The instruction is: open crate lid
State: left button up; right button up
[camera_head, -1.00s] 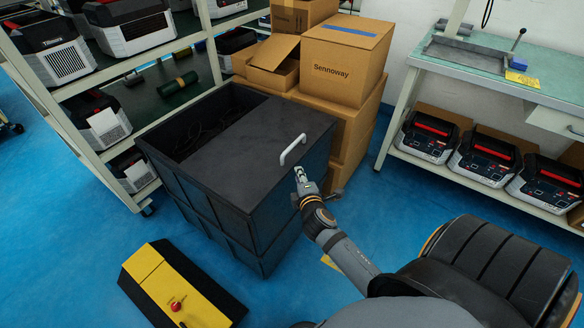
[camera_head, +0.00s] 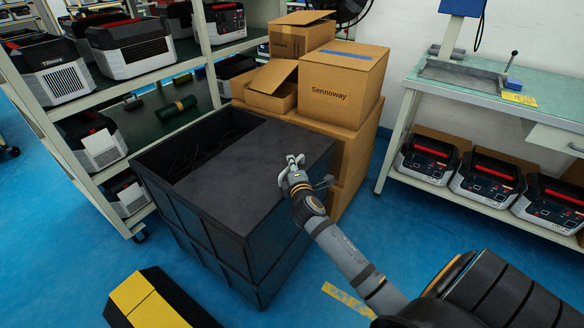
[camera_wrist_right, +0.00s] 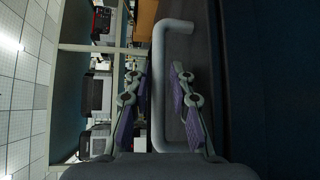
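The dark crate (camera_head: 205,235) stands on the blue floor in the middle of the head view. Its flat dark lid (camera_head: 245,170) covers the right part of the top; the left part is open and shows cables inside. My right gripper (camera_head: 292,162) is over the lid's right side, at the pale handle, which it mostly hides there. In the right wrist view the pale bar handle (camera_wrist_right: 158,80) lies between the two open fingers of the gripper (camera_wrist_right: 158,95), with gaps visible on both sides. My left gripper is not in view.
Cardboard boxes (camera_head: 325,90) stand close behind the crate. A shelf rack (camera_head: 130,100) with several devices is at the left. A workbench (camera_head: 480,85) is at the right. A yellow and black floor unit (camera_head: 150,300) lies in front.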

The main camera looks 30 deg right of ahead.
jog(key=shift+w, duration=0.15)
grip_shut()
dwell(0.4)
